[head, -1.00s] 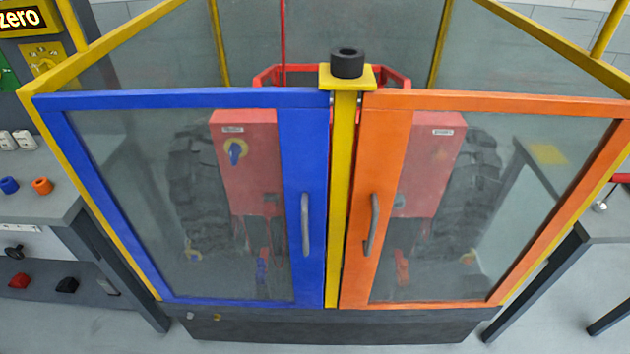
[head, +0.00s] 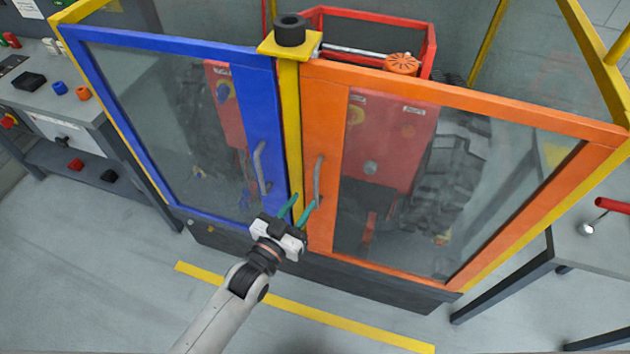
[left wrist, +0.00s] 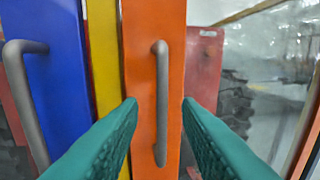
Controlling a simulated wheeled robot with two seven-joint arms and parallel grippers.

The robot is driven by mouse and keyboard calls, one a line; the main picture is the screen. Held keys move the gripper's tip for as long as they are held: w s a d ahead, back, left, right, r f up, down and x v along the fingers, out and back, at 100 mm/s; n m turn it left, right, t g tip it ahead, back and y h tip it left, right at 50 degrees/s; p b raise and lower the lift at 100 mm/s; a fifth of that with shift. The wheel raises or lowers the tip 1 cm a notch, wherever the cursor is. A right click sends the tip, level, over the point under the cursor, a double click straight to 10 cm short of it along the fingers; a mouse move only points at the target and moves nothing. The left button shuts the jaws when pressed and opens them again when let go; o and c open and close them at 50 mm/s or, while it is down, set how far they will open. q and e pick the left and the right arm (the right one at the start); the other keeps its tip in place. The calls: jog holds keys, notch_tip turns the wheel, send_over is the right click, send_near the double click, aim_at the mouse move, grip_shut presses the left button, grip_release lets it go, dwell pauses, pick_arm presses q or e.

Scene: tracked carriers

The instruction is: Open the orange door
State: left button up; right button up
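The orange door (head: 325,150) is shut, right of the yellow post (head: 291,130). It has an orange frame, a clear pane and a grey vertical bar handle (head: 318,182) near its left edge. My left gripper (head: 302,205) is open in front of the lower end of this handle. In the left wrist view the handle (left wrist: 161,105) stands between the two green fingers (left wrist: 160,110), one on each side, with gaps on both sides. I cannot tell how far it is in depth. My right gripper is not in view.
The shut blue door (head: 255,120) with its own grey handle (head: 261,168) is just left of the post. A grey bench (head: 85,110) stands at the left, a table (head: 590,240) at the right. A yellow floor line (head: 330,322) crosses the clear floor in front.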

aim_at(314, 187)
pick_arm(q)
jog(key=x, duration=0.7)
jog(key=shift+d+p, duration=0.15)
jog(key=shift+p, duration=0.15)
grip_shut()
